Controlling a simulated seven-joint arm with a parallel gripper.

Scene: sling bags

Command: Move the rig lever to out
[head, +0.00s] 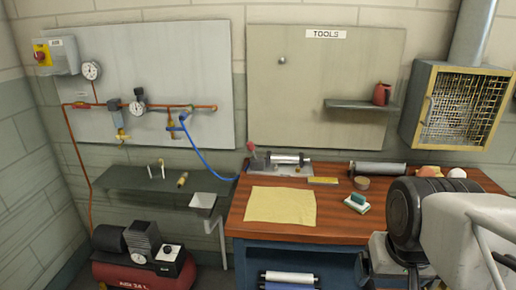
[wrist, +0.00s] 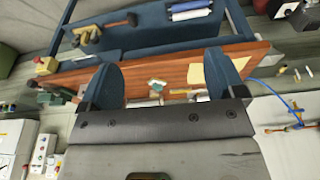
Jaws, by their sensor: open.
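The rig (head: 285,168) sits at the back left of the wooden bench, a grey base with a silver cylinder lying across it. Its lever shows as a short upright piece with a red knob (head: 251,146) at the rig's left end. Which marked position the lever is in is too small to read. My gripper (wrist: 160,82) is open and empty in the wrist view, its two blue fingers apart above the bench. It is well away from the lever, with my arm at the right of the head view. In the wrist view the rig is not clearly made out.
A yellow cloth (head: 281,205) lies on the bench (head: 330,222) in front of the rig. A blue hose (head: 205,161) hangs at the left.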

